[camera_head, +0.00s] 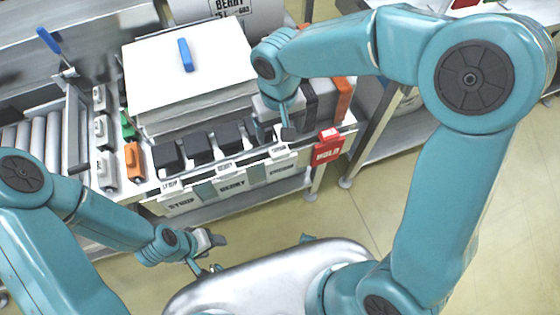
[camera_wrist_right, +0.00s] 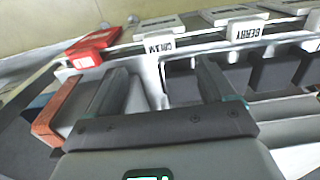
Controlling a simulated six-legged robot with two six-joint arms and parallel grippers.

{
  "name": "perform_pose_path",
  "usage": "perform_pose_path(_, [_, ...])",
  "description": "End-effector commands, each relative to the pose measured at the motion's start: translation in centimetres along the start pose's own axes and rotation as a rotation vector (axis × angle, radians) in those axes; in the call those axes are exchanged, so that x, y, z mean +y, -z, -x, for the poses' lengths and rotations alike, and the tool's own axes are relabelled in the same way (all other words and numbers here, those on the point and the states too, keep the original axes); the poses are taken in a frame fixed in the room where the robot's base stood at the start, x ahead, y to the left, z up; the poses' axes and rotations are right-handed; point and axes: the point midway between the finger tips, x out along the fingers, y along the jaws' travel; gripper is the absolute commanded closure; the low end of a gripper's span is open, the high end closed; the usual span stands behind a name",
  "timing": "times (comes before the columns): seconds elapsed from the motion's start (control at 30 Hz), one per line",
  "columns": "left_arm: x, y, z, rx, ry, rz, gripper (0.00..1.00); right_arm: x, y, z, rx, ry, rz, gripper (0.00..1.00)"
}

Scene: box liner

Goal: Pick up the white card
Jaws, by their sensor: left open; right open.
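I cannot tell for sure which piece is the white card. Small white label cards stand along the front of the bin rack; one reads CREAM in the right wrist view (camera_wrist_right: 158,44) and one reads BERRY (camera_wrist_right: 245,31). A large white sheet (camera_head: 150,75) tops the stack at the back left, with a blue handle on it. My right gripper (camera_head: 284,126) points down over the rack's right end, behind the CREAM label. Its open fingers (camera_wrist_right: 162,90) straddle a pale upright strip and dark space. My left gripper (camera_head: 207,258) is open and empty, in front of the rack.
A red HOLD tag (camera_head: 328,146) hangs at the rack's right end. Black blocks (camera_head: 199,147) fill the bins. Orange-ended (camera_head: 342,96) and dark pieces lie right of my right gripper. White, green and orange handled pieces line the left. Rollers (camera_head: 32,143) are farther left.

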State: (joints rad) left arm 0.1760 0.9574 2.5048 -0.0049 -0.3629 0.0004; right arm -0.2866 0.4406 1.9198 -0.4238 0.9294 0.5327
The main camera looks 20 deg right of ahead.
Motion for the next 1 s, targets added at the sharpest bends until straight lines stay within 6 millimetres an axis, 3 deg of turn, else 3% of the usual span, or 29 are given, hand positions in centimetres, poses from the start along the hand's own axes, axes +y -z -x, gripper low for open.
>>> perform_pose_path(0.1, [-0.1, 0.0, -0.4, 0.0, 0.0, 0.0, 0.44, 0.1, -0.1, -2.3, -0.003, -0.001, 0.0, 0.17])
perform_pose_path(0.33, [-0.2, 0.0, -0.6, 0.0, 0.0, 0.0, 0.44, 0.2, 0.0, -4.2, -0.002, 0.0, -0.001, 0.17])
perform_pose_path(0.6, [-0.4, 0.0, -1.1, 0.0, 0.0, 0.0, 0.44, 0.2, 0.1, -8.3, -0.003, 0.0, -0.002, 0.17])
perform_pose_path(0.9, [-0.4, 0.0, -1.1, 0.0, 0.0, 0.0, 0.44, 0.2, 0.2, -8.7, 0.001, 0.001, -0.001, 0.17])
perform_pose_path(1.0, [-0.4, 0.0, -1.1, 0.0, 0.0, 0.0, 0.44, 0.2, 0.2, -8.7, 0.001, 0.001, -0.001, 0.5])
